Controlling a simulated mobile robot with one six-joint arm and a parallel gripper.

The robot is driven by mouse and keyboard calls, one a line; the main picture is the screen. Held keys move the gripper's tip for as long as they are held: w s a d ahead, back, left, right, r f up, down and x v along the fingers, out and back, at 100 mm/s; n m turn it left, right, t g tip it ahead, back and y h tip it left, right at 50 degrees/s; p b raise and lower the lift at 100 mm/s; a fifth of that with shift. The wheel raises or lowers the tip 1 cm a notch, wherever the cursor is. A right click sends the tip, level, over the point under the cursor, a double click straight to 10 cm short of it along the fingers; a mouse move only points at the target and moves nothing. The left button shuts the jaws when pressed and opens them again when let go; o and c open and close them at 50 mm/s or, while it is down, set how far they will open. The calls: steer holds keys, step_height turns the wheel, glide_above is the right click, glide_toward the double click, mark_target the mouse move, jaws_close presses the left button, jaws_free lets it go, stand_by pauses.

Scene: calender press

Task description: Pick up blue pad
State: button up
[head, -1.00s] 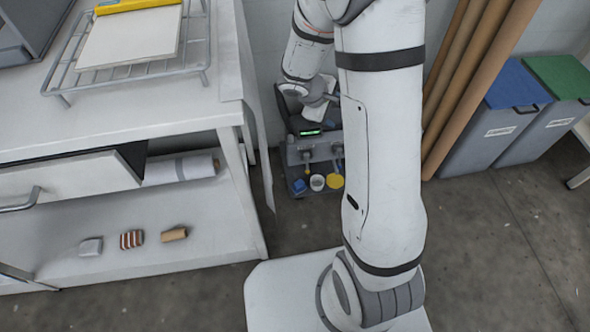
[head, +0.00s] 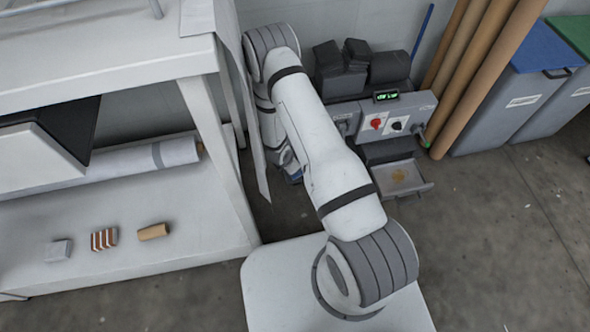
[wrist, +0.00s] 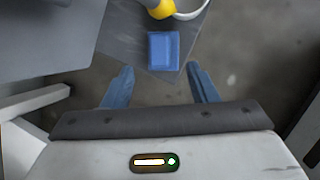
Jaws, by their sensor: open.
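The blue pad (wrist: 163,51) is a small blue block lying near the edge of a grey surface (wrist: 135,30) in the wrist view. My gripper (wrist: 160,72) is open, with its two blue fingers spread apart. The pad shows between and just beyond the fingertips, and nothing is held between them. I cannot tell how high the fingers are above it. In the head view, my arm hides most of the pad's place. A small blue patch shows by the arm's far end, but I cannot tell whether it is pad or finger.
A yellow thing (wrist: 159,8) and a pale round rim (wrist: 190,12) are just beyond the pad. A machine with a red knob (head: 376,124) stands right of my arm. A white shelf unit (head: 190,130) stands close on the left. Cardboard tubes (head: 490,70) lean at the right.

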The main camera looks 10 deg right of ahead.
steer(key=b+x, duration=0.2)
steer(key=x, duration=0.4)
steer(key=shift+w+d+f+b, duration=0.1)
steer(key=shift+d+f+b, duration=0.1)
steer(key=shift+b, duration=0.15)
steer(key=shift+r, duration=0.1)
jaws_close()
step_height(320, 180, up, 4)
steer(key=shift+r+p, duration=0.1)
steer(key=shift+p, duration=1.05)
steer(key=s+p, duration=0.3)
steer(key=s, duration=1.5)
steer(key=shift+f, duration=0.35)
steer(key=shift+a, duration=0.1)
